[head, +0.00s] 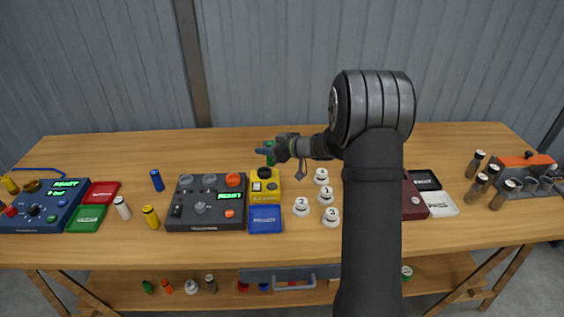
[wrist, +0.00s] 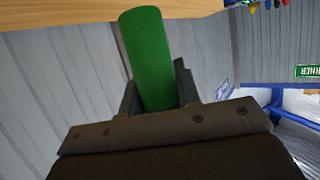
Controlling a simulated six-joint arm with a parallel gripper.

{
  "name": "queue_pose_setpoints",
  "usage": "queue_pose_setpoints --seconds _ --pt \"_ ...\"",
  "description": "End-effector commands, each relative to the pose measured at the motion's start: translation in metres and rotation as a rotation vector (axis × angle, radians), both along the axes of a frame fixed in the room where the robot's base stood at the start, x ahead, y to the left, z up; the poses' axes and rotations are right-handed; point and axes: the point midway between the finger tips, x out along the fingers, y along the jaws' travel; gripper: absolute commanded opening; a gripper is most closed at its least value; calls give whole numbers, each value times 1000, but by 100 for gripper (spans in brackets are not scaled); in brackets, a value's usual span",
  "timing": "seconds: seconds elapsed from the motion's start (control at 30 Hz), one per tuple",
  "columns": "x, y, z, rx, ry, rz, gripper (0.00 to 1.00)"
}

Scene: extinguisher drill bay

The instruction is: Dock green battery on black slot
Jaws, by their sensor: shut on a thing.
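My gripper (head: 269,151) is shut on the green battery (wrist: 147,50), a plain green cylinder that fills the space between the fingers in the wrist view. In the head view the green battery (head: 271,157) is mostly hidden by the fingers, above the back of the table near the yellow box. The black slot (head: 424,180) is a dark square tray at the right, beside the dark red box and behind the white slot. My gripper is well to its left and apart from it. The black slot does not show in the wrist view.
The white slot (head: 441,204) adjoins the black one, and the dark red box (head: 412,203) is partly behind my arm. White numbered pieces (head: 327,197) stand between gripper and slot. A blue slot (head: 265,219) and dark console (head: 205,202) are left. Brown-black cylinders (head: 488,176) stand right.

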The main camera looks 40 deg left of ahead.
Motion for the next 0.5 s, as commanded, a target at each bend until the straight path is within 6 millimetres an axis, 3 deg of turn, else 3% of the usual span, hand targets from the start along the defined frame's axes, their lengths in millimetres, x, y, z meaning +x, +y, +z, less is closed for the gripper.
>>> queue_pose_setpoints --seconds 0.1,0.2,0.5 --pt "3 24 -2 -7 -5 41 4" --pt "4 36 -3 -14 -7 61 4" --pt "5 43 -16 -20 -6 72 4"
